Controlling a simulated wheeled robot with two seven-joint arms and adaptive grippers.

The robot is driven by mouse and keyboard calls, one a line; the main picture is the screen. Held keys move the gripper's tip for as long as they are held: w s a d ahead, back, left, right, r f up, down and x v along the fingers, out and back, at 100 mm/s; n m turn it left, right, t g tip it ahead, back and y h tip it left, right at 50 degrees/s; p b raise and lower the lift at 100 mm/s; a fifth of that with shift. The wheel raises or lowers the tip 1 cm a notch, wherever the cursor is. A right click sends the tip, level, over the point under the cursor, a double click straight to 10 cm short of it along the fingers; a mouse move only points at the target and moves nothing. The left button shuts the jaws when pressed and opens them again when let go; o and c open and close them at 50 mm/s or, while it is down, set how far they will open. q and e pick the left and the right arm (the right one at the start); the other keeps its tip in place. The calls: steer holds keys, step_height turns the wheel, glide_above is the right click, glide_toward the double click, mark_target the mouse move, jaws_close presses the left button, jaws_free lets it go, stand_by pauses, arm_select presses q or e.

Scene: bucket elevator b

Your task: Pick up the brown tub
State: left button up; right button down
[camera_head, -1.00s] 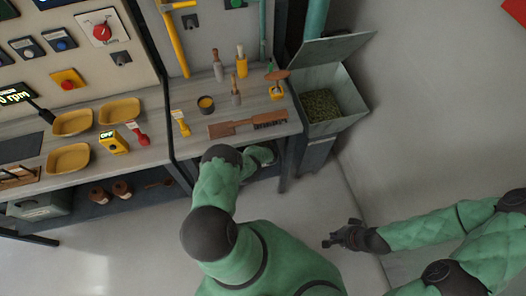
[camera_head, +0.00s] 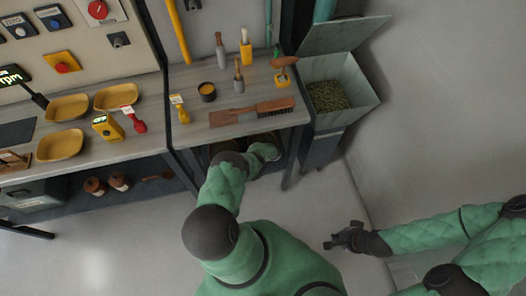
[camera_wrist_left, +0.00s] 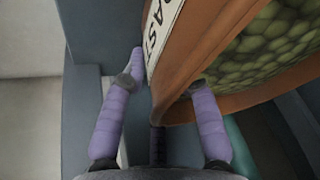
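The brown tub (camera_wrist_left: 185,45) fills the upper right of the left wrist view. It has a white label with dark letters and holds green, rounded lumps.
The bench top (camera_head: 205,135) above the left arm carries a brown brush (camera_head: 270,107), a small dark pot (camera_head: 207,92) and upright tools. A grey bin (camera_head: 345,85) with green contents stands right of it. Yellow trays (camera_head: 60,145) lie on the left bench. The floor right is free.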

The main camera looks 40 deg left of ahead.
arm_select(q)
steer(key=shift+w+f+b, duration=0.3)
steer(key=shift+f+b, duration=0.05)
steer(key=shift+f, duration=0.2)
jaws_close()
steer(key=shift+w+a+r, duration=0.2)
steer(key=shift+a, duration=0.05)
steer(key=shift+r, duration=0.1)
steer(key=r+p, duration=0.3)
steer(key=shift+s+d+r, duration=0.1)
steer(key=shift+s+r, duration=0.1)
steer(key=shift+r, duration=0.1)
steer(key=s+d+r+p, duration=0.3)
steer(key=s+r+p, duration=0.6)
steer(key=p, duration=1.2)
steer(key=s, duration=0.4)
steer(key=shift+d, duration=0.4)
